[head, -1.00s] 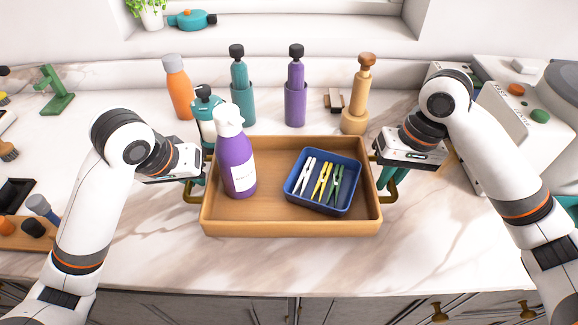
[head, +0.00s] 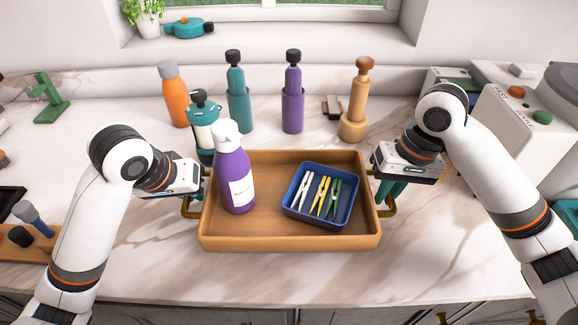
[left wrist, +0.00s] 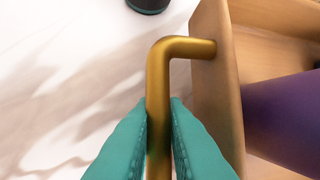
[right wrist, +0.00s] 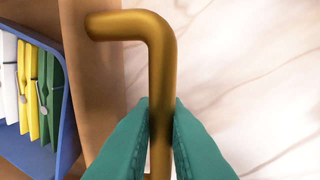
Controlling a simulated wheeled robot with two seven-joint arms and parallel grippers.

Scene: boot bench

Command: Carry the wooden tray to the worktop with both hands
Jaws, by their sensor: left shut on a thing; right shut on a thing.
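The wooden tray (head: 290,243) is over the marble worktop (head: 430,265), looking about level; I cannot tell whether its underside touches the marble. My left gripper (left wrist: 159,108) is shut on the tray's left brass handle (left wrist: 158,80). My right gripper (right wrist: 162,108) is shut on the right brass handle (right wrist: 162,70). In the head view, my wrists partly hide both handles.
Behind the tray stand an orange bottle (head: 173,97), a teal and white bottle (head: 201,125), a teal bottle (head: 238,105), a purple bottle (head: 292,108) and a wooden one (head: 355,110). A grey-white machine (head: 520,125) is at right. Marble in front is clear.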

